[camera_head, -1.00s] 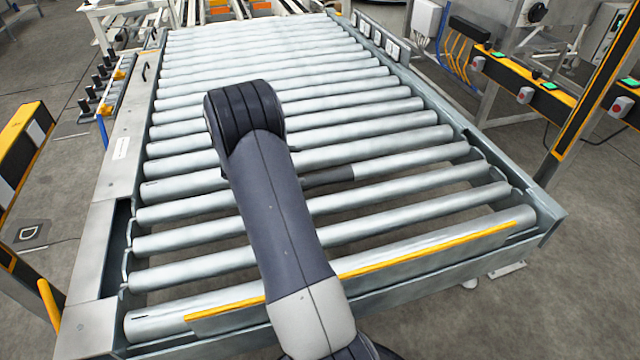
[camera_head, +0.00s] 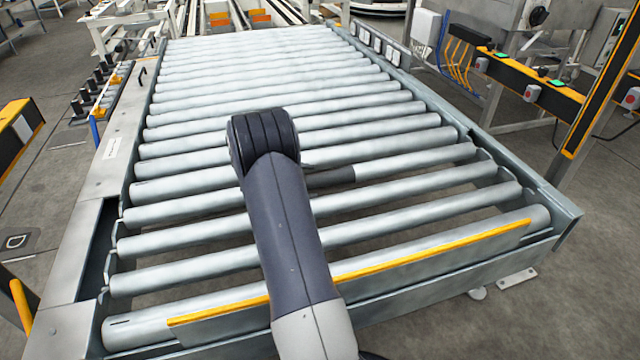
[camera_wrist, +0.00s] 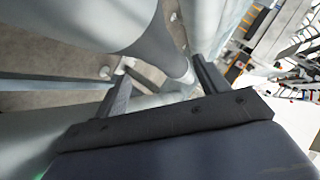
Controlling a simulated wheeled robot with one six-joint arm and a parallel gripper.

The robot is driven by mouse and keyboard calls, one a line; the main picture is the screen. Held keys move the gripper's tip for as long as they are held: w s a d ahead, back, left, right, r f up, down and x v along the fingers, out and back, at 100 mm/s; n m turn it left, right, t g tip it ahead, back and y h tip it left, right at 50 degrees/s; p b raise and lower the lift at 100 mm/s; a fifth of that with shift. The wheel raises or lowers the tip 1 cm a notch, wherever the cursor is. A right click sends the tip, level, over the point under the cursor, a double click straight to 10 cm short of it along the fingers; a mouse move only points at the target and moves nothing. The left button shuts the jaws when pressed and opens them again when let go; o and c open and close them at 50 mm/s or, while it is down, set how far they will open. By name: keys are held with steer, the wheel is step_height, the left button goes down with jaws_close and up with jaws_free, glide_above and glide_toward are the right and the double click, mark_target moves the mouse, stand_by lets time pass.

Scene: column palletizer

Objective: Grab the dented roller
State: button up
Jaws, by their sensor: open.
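No dent can be made out on any roller, so I cannot tell which one is the dented roller. In the head view one roller (camera_head: 415,162) in the front part of the conveyor has a sharp-edged dark stretch beside my arm; I cannot tell what it is. My arm hides the middle of the front rollers and my gripper in that view. In the wrist view my gripper (camera_wrist: 160,80) is open, its two dark fingers apart among the rollers.
The conveyor's left side rail (camera_head: 110,165) and right rail (camera_head: 480,135) flank the rollers. A yellow strip (camera_head: 430,252) runs along the front. Black and yellow posts (camera_head: 600,80) stand at the right, another (camera_head: 18,135) at the left. Grey floor (camera_head: 590,280) is open at the right front.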

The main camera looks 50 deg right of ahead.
mark_target(314, 180)
steer(key=x, duration=0.1)
steer(key=b+x, duration=0.1)
steer(key=x, duration=0.2)
steer(key=shift+w+d+f, duration=0.1)
steer(key=shift+w+d, duration=0.15)
steer(key=shift+d, duration=0.1)
jaws_close()
stand_by(0.4)
